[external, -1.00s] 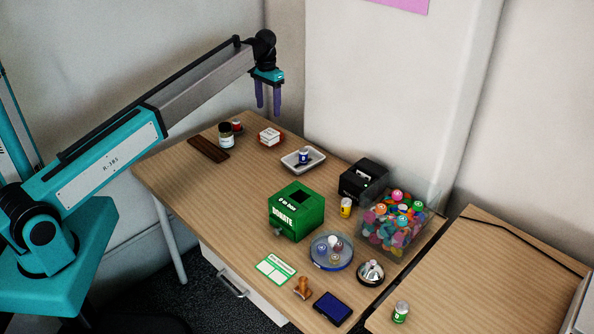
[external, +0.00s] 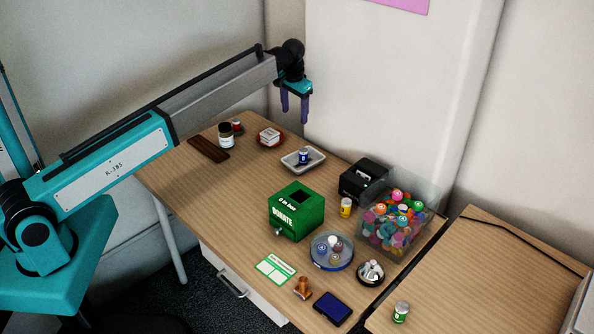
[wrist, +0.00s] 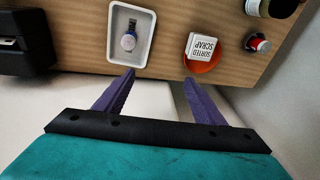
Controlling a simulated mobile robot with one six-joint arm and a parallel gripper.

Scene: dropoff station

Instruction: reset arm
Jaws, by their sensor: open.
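My gripper (external: 295,105) is raised above the back part of the wooden table (external: 180,178), with its two purple fingers pointing down. The fingers are apart and nothing is between them. In the wrist view my gripper (wrist: 158,85) also shows open and empty. Past its fingertips in that view are a white tray (wrist: 146,46) holding a small blue-and-white item (wrist: 129,42) and a white box labelled "sorted scrap" (wrist: 203,46) on a red-orange dish. My gripper touches none of them.
A green donate box (external: 298,212), a black device (external: 362,180) and a clear bin of colourful pieces (external: 395,225) stand on the table. A dark jar (external: 226,135) sits at the back left. A wall rises behind the table. The table's left front is fairly clear.

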